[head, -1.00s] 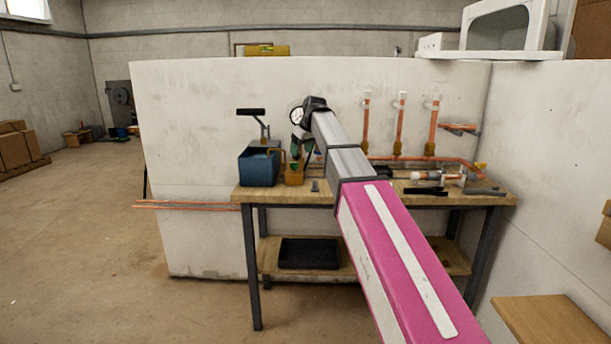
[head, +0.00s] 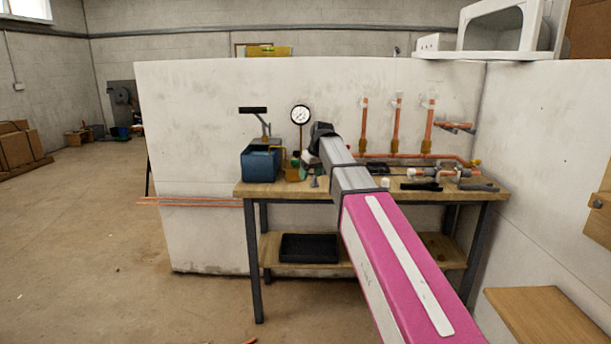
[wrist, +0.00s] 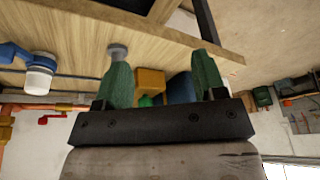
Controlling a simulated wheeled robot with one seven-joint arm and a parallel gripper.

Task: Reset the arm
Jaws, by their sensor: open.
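My arm reaches forward over the workbench (head: 290,188) in the head view, with its pink and grey links in front. My gripper (wrist: 160,66) shows in the wrist view with its two green fingers wide apart and nothing held between them. Beyond the fingers are a yellow-orange block (wrist: 150,80) and a blue box (wrist: 180,88). In the head view the fingers are largely hidden behind my arm's end, right of the blue box (head: 260,163).
A pressure gauge (head: 300,115) stands behind the bench's left half. Copper pipes (head: 396,130) rise at the back right. Black tools (head: 420,187) lie at the front right. A black tray (head: 309,248) sits on the lower shelf. Open floor lies left.

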